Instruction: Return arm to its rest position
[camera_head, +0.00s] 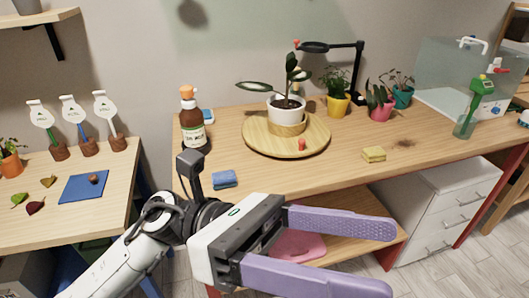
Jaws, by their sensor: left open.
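My left arm comes in from the lower left. Its gripper (374,258) has two purple fingers spread apart, with nothing between them. It hangs in front of the wooden table's front edge, above a lower shelf. My right gripper is not in the picture. No task object is in the left gripper.
The wooden table (348,150) holds a round wooden tray (258,146) with a potted plant (287,105), a brown bottle (192,128), a blue sponge (224,179) and a yellow sponge (373,154). A side table (97,217) stands left. A white drawer unit (447,205) stands right.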

